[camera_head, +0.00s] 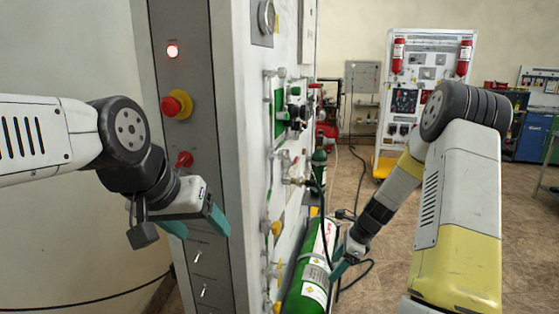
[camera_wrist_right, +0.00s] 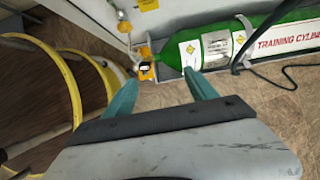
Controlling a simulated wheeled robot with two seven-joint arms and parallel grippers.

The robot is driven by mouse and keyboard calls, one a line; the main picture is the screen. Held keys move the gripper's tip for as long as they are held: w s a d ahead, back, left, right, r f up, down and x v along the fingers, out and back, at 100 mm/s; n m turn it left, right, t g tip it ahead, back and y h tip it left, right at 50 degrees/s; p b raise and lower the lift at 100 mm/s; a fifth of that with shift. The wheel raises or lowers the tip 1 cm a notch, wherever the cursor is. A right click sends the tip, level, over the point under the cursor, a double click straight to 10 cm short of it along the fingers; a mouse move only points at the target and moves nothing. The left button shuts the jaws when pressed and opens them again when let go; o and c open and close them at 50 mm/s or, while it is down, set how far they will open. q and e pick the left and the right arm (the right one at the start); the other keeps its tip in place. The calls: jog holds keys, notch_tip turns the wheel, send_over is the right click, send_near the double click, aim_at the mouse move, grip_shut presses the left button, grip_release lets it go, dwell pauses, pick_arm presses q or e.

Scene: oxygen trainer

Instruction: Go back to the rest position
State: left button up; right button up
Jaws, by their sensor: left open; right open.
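My left gripper (camera_head: 194,223) is in the head view, in front of the grey control panel, with its teal fingers apart and nothing seen between them. My right gripper (camera_head: 339,268) is low beside the green training cylinder (camera_head: 307,272). In the right wrist view the right gripper (camera_wrist_right: 161,92) shows two teal fingers spread apart with nothing between them. Whether a finger touches the cylinder I cannot tell.
Valves and hoses line the trainer's side. Yellow hoops (camera_wrist_right: 70,80) stand left in the wrist view.

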jog(key=s+a+r+n+t+h, duration=0.15)
jog(key=s+r+n, duration=0.3)
jog(key=r, duration=0.65)
jog(key=s+a+r+n+t, duration=0.1)
jog(key=s+a+r+n, duration=0.15)
jog(key=r+n, duration=0.55)
jog(key=s+r+n+t, duration=0.2)
jog(key=s+r+n, duration=0.7)
jog(key=s, duration=0.7)
notch_tip(320, 180, up, 3)
jog(key=shift+s+f+h, duration=0.1)
jog(key=shift+s+h, duration=0.3)
jog(key=shift+h, duration=0.05)
dwell(0.5)
